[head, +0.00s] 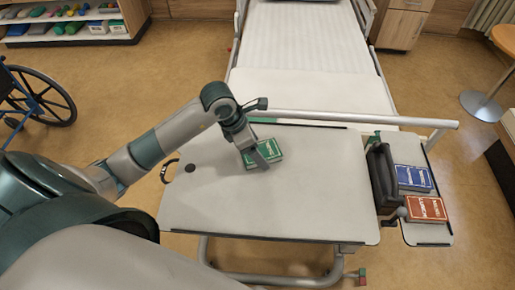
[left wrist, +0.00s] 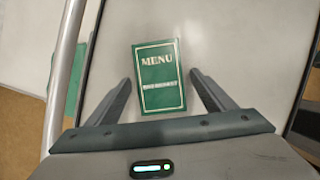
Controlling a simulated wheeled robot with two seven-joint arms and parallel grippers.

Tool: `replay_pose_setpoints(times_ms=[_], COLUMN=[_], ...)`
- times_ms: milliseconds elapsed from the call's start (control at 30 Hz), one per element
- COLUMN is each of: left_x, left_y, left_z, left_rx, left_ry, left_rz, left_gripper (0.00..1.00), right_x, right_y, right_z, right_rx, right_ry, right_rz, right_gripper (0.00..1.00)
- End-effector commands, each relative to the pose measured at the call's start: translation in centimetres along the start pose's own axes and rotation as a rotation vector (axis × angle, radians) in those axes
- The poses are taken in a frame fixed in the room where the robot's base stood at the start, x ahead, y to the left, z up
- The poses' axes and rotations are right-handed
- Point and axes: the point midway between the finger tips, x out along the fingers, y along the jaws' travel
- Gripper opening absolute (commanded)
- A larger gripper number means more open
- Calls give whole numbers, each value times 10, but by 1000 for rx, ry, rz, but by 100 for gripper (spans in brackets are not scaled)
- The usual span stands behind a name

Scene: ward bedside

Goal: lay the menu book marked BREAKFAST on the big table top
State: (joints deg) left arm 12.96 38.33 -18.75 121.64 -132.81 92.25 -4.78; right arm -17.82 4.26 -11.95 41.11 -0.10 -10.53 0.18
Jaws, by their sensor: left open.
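A green menu book (head: 271,150) lies flat on the big table top (head: 310,200), near its far edge. In the left wrist view the green book (left wrist: 161,95) reads MENU, with a smaller line of text too blurred to read. My left gripper (head: 259,157) is at this book. Its fingers are open, one on each side of the book, with visible gaps in the left wrist view (left wrist: 161,78). A blue book (head: 413,178) and a red book (head: 426,208) lie on the small side top (head: 428,235); their lettering is too small to read. My right gripper is not in view.
A dark upright holder (head: 382,178) stands between the big top and the side top. A bed (head: 310,60) with a rail (head: 350,118) is behind the table. A dark round spot (head: 190,168) marks the left of the top; its front and right are clear.

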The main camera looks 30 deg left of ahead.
Motion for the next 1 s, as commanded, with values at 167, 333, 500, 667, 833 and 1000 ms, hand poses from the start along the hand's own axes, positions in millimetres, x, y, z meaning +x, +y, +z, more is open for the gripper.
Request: replay_pose_setpoints(times_ms=[167,333,500,667,833,1000], left_x=[-23,-54,-84,-104,-114,-116], left_y=[1,2,1,1,0,0], left_z=[0,0,0,0,0,0], left_rx=[3,4,4,2,1,0], left_ry=[-1,-2,-2,-2,0,1], left_rz=[4,6,5,3,1,0], left_gripper=[76,76,76,76,76,76], right_x=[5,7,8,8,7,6], right_y=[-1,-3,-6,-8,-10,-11], right_z=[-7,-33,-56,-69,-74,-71], right_rx=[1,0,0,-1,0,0], right_ry=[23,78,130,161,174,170], right_rz=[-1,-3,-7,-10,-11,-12], right_gripper=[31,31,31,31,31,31])
